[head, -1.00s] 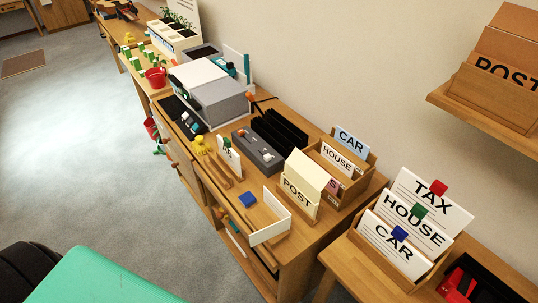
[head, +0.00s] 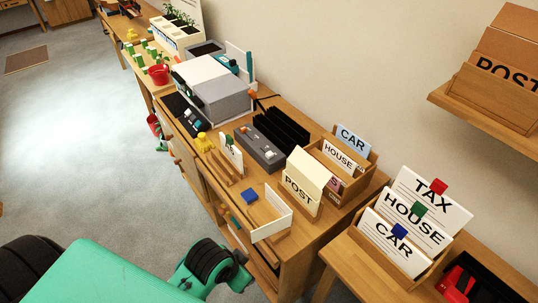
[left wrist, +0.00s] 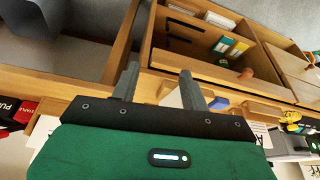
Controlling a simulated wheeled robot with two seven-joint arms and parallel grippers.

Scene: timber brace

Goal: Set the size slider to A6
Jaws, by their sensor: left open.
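I cannot read any size slider or A6 mark. A long grey device (head: 259,148) with small light knobs on top lies on the desk in front of the black upright racks; I cannot tell whether its knobs are the slider. A grey and white machine (head: 226,104) with a dark front panel stands further left. In the left wrist view, my left gripper (left wrist: 159,70) is open, with its two grey fingers apart over the desk's front edge and nothing clearly between them. In the head view only green and black parts of my arm show at the bottom. My right gripper is in neither view.
A blue block (head: 250,196), a white upright panel (head: 272,226) and a yellow figure (head: 203,142) are on the desk (head: 228,208). The POST cards (head: 302,189) stand to the right. An open compartment (left wrist: 190,40) shows below the desk's edge in the left wrist view.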

